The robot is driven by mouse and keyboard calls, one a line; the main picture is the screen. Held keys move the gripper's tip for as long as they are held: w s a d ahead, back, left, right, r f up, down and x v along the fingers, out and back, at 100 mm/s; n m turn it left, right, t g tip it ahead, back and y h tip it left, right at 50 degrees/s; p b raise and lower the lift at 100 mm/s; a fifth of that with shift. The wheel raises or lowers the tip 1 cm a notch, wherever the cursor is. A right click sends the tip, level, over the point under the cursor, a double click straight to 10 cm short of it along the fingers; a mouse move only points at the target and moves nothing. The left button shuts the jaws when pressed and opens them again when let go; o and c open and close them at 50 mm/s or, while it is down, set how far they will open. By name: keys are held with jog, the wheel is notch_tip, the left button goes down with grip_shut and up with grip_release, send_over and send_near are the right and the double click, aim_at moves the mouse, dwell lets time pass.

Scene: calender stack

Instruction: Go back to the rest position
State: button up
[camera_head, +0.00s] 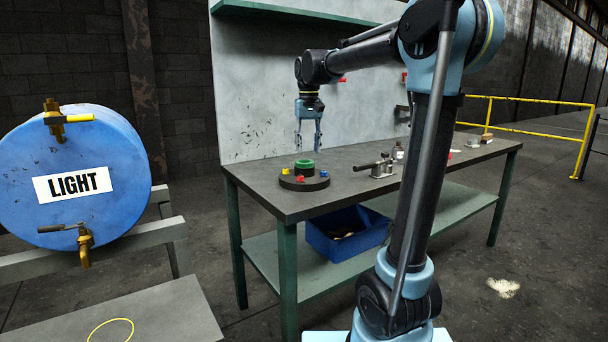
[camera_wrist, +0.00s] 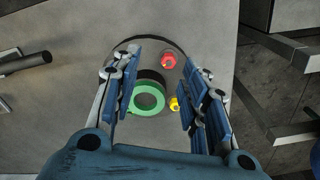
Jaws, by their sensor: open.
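My gripper (camera_head: 308,140) hangs pointing down above the left end of the workbench (camera_head: 262,172). It is open and empty. Below it, apart from the fingers, a green ring (camera_head: 304,163) sits on top of a dark round stack (camera_head: 304,183). In the wrist view the green ring (camera_wrist: 136,106) shows between the two blue-padded fingers (camera_wrist: 160,70). A red knob (camera_wrist: 168,61) and a yellow knob (camera_wrist: 173,103) lie beside the ring on the dark disc. A blue knob (camera_head: 324,174) shows at the disc's right in the head view.
A metal fixture (camera_head: 380,168) stands on the bench to the right of the disc. A blue bin (camera_head: 345,236) sits on the lower shelf. A blue drum marked LIGHT (camera_head: 70,150) lies on a rack at left. A grey panel backs the bench, with a green shelf (camera_head: 290,12) above.

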jog(key=s+d+f+m+t, duration=0.1)
jog(key=s+d+f, duration=0.45)
jog(key=s, duration=0.25)
jog(key=s+d+f, duration=0.5)
jog(key=s+d, duration=0.2)
jog(key=s, duration=0.2)
jog(key=s+d+f, duration=0.2)
jog(key=s+f, duration=0.4)
jog(key=f, duration=0.2)
jog(key=s+d+f+t, duration=0.1)
jog(key=s+d+f, duration=0.2)
jog(key=s+f, duration=0.4)
jog(key=shift+d+f+m, duration=0.35)
jog(key=shift+f+m, duration=0.05)
jog(key=shift+f, duration=0.5)
jog(key=shift+w+f, duration=0.2)
jog(key=shift+w, duration=0.25)
